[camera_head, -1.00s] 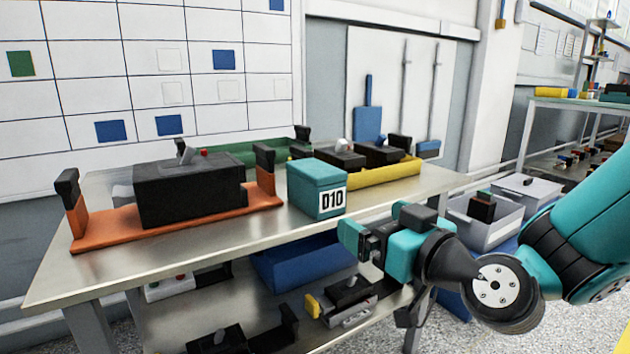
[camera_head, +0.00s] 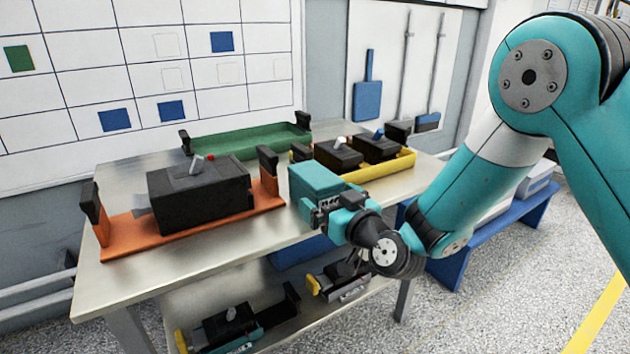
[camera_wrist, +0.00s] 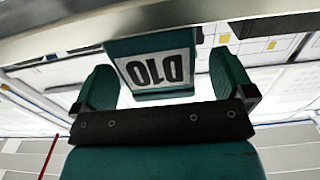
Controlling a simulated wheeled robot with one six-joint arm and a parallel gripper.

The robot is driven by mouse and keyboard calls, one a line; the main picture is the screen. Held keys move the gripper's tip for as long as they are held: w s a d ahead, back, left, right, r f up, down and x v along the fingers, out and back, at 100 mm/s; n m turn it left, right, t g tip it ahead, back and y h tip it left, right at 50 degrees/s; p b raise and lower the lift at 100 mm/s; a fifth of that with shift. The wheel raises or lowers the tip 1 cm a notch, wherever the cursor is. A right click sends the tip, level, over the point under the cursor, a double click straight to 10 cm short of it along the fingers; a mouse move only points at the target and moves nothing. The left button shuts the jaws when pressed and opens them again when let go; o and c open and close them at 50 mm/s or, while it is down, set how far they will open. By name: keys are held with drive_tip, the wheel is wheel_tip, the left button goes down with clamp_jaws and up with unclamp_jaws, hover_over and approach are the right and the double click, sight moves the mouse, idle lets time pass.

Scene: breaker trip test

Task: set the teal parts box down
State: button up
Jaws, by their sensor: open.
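The teal parts box (camera_head: 314,178) stands upright on the metal workbench (camera_head: 225,250), near its front edge. It also shows in the wrist view (camera_wrist: 150,45), where its label D10 appears upside down. My gripper (camera_head: 322,207) is at the front of the box. In the wrist view the fingers of my gripper (camera_wrist: 164,80) are open on either side of the box, with a visible gap at each side. In the head view, my gripper hides the label and the lower front of the box.
An orange tray with a black breaker (camera_head: 200,195) stands left of the box. A yellow tray (camera_head: 385,167) with black units is behind right, and a green tray (camera_head: 245,140) is at the back. The lower shelf holds more devices (camera_head: 235,325). Some bench front is bare.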

drive_tip(key=p+x, duration=0.2)
drive_tip(key=x, duration=0.1)
drive_tip(key=shift+w+a+r, duration=0.1)
drive_tip(key=shift+w+r, duration=0.1)
drive_tip(key=shift+w+f, duration=0.15)
drive_tip(key=c, duration=1)
drive_tip(key=shift+c, duration=1.4)
